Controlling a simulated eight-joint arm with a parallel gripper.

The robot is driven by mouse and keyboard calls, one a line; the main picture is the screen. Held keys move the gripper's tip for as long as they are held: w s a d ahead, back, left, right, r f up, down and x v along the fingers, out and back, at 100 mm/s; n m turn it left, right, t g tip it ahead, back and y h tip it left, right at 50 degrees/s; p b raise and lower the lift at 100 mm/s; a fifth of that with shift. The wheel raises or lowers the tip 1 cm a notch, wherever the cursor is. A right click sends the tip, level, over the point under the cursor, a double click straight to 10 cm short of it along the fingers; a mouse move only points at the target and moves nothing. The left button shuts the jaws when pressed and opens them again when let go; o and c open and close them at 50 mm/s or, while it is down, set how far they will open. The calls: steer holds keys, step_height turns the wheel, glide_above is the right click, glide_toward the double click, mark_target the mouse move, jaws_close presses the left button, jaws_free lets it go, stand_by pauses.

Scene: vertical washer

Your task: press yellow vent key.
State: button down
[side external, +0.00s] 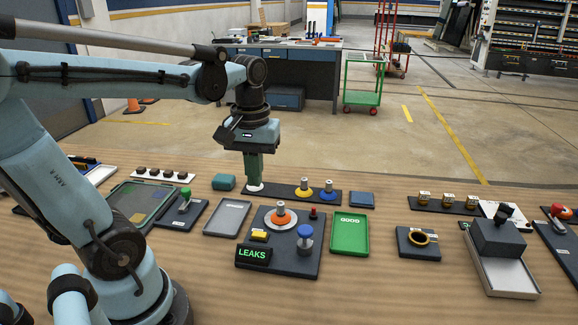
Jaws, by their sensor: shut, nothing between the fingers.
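My gripper (254,182) is shut and empty and points straight down. It is at the left end of a dark strip (283,192), over a white round base (255,189), behind the panel and away from the yellow key. I cannot tell whether the fingertips touch the white base.
The panel also carries an orange disc with a metal knob (281,217), a blue knob (305,233) and a small red button (313,212).

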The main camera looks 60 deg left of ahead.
mark_target(259, 233)
steer(key=shift+f, duration=6.4)
steer(key=shift+f, duration=0.1)
steer(key=shift+f, duration=0.9)
step_height(259, 233, up, 9)
steer(key=shift+w, duration=0.1)
steer(key=w+d+r+m+t, duration=0.2)
steer(key=d+r+m+t, duration=0.2)
steer(key=d+m+t, duration=0.3)
steer(key=shift+d+m, duration=0.5)
steer(key=shift+m, duration=0.5)
